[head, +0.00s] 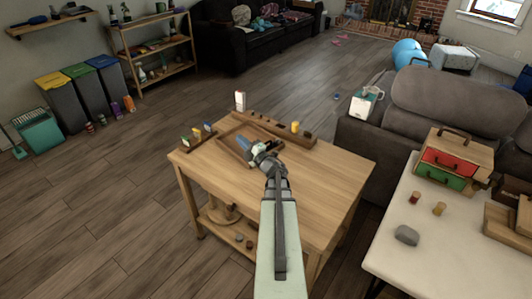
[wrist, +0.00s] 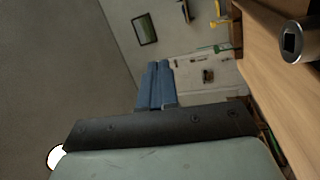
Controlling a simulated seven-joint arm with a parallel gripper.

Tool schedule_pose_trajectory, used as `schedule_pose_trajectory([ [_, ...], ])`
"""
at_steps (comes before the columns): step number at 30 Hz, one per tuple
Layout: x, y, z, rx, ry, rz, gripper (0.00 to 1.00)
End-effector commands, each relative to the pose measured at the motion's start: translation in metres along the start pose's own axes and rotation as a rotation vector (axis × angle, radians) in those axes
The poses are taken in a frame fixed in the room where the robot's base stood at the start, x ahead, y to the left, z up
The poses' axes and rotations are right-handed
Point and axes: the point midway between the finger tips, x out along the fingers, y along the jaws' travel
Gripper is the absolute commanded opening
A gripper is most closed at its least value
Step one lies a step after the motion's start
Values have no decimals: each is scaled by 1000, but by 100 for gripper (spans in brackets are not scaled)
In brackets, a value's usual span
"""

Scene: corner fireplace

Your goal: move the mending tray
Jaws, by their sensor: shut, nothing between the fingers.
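A shallow wooden tray with a raised rim (head: 225,147), which looks like the mending tray, lies on the wooden table (head: 310,185) in the head view. My gripper (head: 243,144) has blue fingers and appears over the tray, with the wrist covering part of it. In the wrist view my gripper (wrist: 158,68) is shut with its fingers together and nothing between them. I cannot tell whether the fingertips touch the tray. The tray's contents and right part are partly hidden by my arm.
A small rack with coloured pieces (head: 198,136) stands left of the tray. A grey sofa (head: 440,105) is right. The table's front right is clear.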

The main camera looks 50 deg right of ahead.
Motion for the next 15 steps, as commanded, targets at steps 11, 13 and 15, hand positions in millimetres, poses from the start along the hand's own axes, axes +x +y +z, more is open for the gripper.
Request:
schedule_pose_trajectory([
  [11, -94, -4, 69, -117, 194, -100, 0],
  [13, -115, -7, 79, -125, 229, -127, 0],
  [15, -135, -9, 88, -129, 263, -154, 0],
])
